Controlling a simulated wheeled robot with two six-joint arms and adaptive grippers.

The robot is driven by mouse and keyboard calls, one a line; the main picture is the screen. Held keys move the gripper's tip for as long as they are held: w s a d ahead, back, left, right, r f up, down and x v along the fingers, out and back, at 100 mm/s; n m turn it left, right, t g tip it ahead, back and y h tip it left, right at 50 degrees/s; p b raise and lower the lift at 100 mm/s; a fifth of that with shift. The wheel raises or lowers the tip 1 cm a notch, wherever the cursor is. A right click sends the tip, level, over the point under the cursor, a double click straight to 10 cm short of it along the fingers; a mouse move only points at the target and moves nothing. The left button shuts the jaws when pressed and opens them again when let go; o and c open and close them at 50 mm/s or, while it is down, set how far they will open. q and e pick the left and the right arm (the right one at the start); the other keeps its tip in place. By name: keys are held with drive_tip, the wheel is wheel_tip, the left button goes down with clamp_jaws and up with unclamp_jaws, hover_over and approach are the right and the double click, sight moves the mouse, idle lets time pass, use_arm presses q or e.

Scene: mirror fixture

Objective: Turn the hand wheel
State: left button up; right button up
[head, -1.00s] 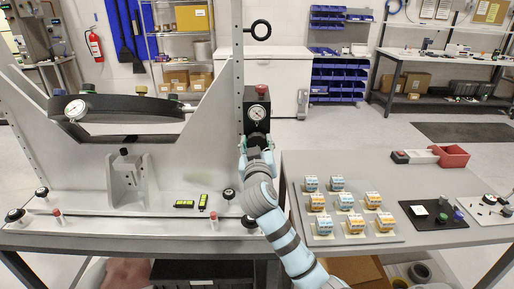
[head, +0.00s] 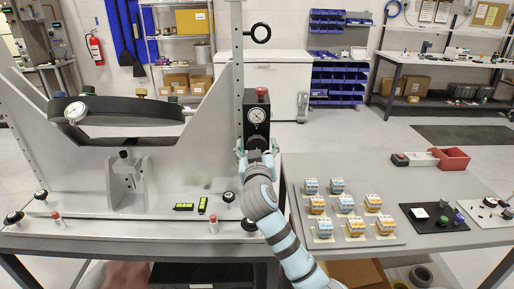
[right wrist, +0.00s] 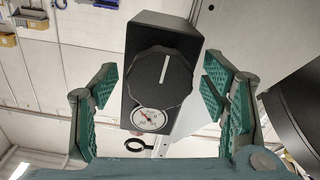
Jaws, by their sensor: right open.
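The hand wheel is a black, many-sided knob (right wrist: 160,78) with a white line, on the front of a black box (right wrist: 150,25). The line stands nearly upright in the right wrist view, tilted slightly right. A round dial gauge (right wrist: 148,119) sits on the same box; it also shows in the head view (head: 257,114). My right gripper (head: 257,148) is open in front of the box, below the gauge. In the right wrist view the green-padded fingers of the gripper (right wrist: 160,85) stand on either side of the wheel, with gaps. In the head view my gripper largely hides the wheel. My left gripper is out of view.
A grey upright post (head: 238,60) stands just left of the box, with a black ring (head: 260,32) above. The large grey fixture (head: 80,165) fills the left. Terminal blocks on a plate (head: 350,235) lie to the right.

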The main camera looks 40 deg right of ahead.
drive_tip(key=v, duration=1.2)
